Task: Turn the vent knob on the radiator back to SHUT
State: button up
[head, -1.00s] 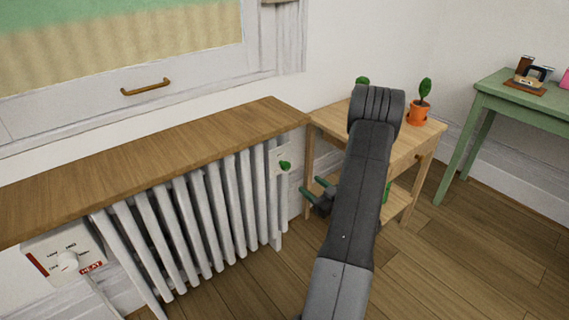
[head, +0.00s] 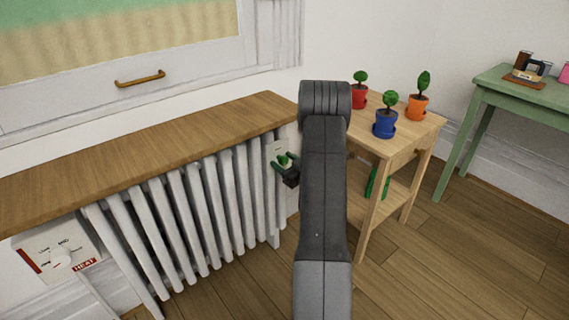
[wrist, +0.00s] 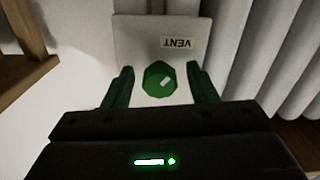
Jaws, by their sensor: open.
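The green vent knob (wrist: 158,79) sits on a white plate (wrist: 133,40) marked VENT at the right end of the radiator. In the wrist view it lies between my open fingers, with a gap on both sides. A pale mark on the knob points to its upper right in that view. In the head view the knob (head: 285,160) shows small, just beyond the fingertips. My gripper (wrist: 160,77) is open with its two green fingers either side of the knob; it also shows in the head view (head: 286,163). No SHUT lettering is readable.
The white radiator (head: 200,215) stands under a wooden shelf (head: 150,142). A HEAT dial box (head: 40,240) is at its left end. A wooden stand (head: 410,150) with potted plants is right of my arm. Open floor (head: 450,265) lies at the lower right.

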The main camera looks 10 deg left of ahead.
jog(key=c, duration=1)
jog(key=shift+o, duration=0.2)
